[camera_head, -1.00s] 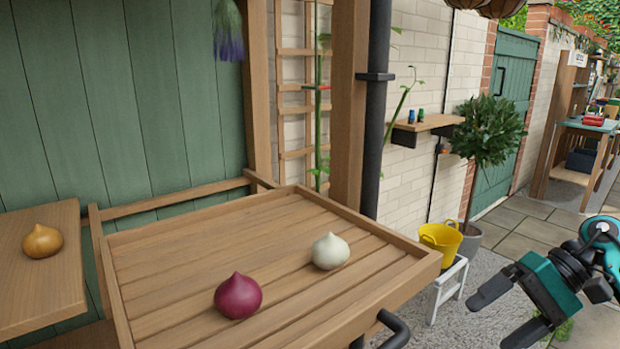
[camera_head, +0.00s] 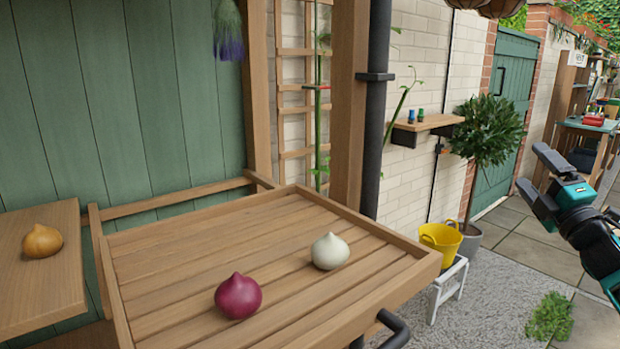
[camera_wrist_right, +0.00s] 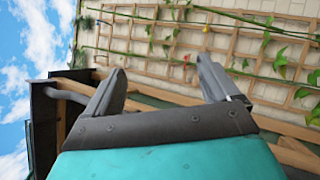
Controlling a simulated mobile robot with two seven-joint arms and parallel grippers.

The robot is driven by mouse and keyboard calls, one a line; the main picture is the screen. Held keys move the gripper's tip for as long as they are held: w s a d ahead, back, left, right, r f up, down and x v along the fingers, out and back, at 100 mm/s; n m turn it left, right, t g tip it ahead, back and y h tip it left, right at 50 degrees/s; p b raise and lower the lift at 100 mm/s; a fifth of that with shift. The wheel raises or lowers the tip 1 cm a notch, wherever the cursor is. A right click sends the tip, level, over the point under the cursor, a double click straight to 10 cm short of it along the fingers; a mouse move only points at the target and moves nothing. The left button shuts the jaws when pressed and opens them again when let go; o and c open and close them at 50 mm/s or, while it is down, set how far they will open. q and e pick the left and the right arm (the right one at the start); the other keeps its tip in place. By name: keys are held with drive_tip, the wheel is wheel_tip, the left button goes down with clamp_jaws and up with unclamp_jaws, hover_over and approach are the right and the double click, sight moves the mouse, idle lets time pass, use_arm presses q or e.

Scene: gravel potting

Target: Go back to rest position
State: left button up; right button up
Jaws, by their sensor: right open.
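My right gripper (camera_head: 534,178) is at the right edge of the head view, raised clear of the slatted wooden tray table (camera_head: 190,237). Its two fingers are apart with nothing between them, and they also show open and empty in the right wrist view (camera_wrist_right: 162,88). A purple onion (camera_head: 238,296) and a white onion (camera_head: 330,251) rest on the tray table, apart from each other. A yellow onion (camera_head: 42,241) sits on a wooden shelf (camera_head: 40,290) at the far left. My left gripper is not in view.
A yellow bucket (camera_head: 440,238) stands on a white stool (camera_head: 449,290) right of the table. A potted bush (camera_head: 488,130) and a small wall shelf (camera_head: 428,122) are behind. A dark pipe (camera_head: 375,110) rises behind the table. Paving lies open at the right.

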drive_tip(key=w+d+f+m+g+h, duration=0.1)
drive_tip(key=d+f+m+g+h, duration=0.55)
drive_tip(key=m, duration=1.15)
drive_tip(key=s+a+f+n+y, duration=0.1)
drive_tip(key=s+a+f, duration=0.2)
drive_tip(key=a+f, duration=0.45)
drive_tip(key=s+a+f+n+y, duration=0.15)
drive_tip(key=a+f, duration=0.25)
drive_tip(key=f, duration=0.6)
drive_tip(key=s+a+f+m+g+y, duration=0.2)
drive_tip(key=s+a+f+g, duration=0.1)
drive_tip(key=s+a+f, duration=1.15)
drive_tip(key=s+a+f+g, duration=0.1)
drive_tip(key=s+a, duration=0.2)
drive_tip(key=s, duration=0.4)
drive_tip(key=s+a+f+m+g+y+p, duration=0.1)
drive_tip(key=s+a, duration=0.2)
drive_tip(key=s, duration=0.5)
drive_tip(key=shift+f, duration=0.4)
